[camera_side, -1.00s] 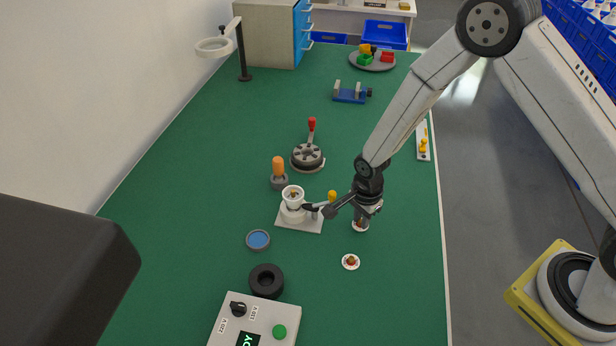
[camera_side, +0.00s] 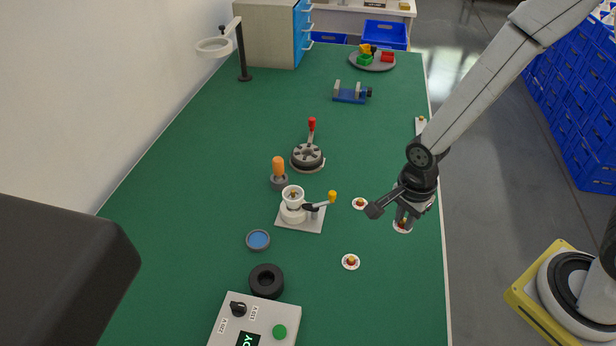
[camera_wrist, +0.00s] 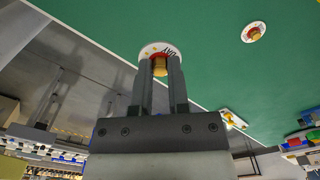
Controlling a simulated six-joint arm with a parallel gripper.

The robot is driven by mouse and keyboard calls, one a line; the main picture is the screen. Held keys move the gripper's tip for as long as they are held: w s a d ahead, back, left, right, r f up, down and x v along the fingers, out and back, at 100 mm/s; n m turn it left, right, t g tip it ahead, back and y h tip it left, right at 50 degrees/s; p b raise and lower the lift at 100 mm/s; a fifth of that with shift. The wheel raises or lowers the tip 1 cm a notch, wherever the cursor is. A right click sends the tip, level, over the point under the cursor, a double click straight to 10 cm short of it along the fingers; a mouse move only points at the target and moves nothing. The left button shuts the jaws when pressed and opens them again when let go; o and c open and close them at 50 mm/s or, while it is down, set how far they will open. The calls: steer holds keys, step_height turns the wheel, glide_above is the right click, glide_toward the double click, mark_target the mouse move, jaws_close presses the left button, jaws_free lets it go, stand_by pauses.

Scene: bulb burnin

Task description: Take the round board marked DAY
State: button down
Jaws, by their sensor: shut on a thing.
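My gripper (camera_side: 403,215) is shut on a small round white board (camera_side: 402,229) with a red and tan knob, near the right edge of the green table. In the wrist view, the fingers (camera_wrist: 160,75) grip the knob of this board (camera_wrist: 149,50). Dark lettering shows on its face, partly covered by the fingers, and I cannot read it surely. Two similar round boards lie on the table: one (camera_side: 360,204) just left of my gripper, one (camera_side: 351,262) nearer the camera. The wrist view shows one such board (camera_wrist: 254,32) at the upper right. Their markings are too small to read.
Left of my gripper stand a white socket fixture (camera_side: 293,212) with a yellow-tipped lever, an orange-handled tool (camera_side: 278,172), a blue dish (camera_side: 258,240) and a black ring (camera_side: 267,281). A control box (camera_side: 256,322) is in front. The right of the table is mostly clear.

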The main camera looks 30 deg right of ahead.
steer(key=shift+s+d+r, duration=0.1)
steer(key=shift+s+r, duration=0.2)
steer(key=shift+s, duration=0.35)
steer(key=shift+s+d+r, duration=0.1)
steer(key=shift+s+r, duration=0.15)
steer(key=shift+s, duration=0.4)
steer(key=shift+s+d+r, duration=0.1)
steer(key=shift+s+r, duration=0.2)
steer(key=shift+s, duration=0.35)
steer(key=shift+r, duration=0.2)
steer(key=shift+r, duration=2.05)
steer(key=shift+w, duration=0.1)
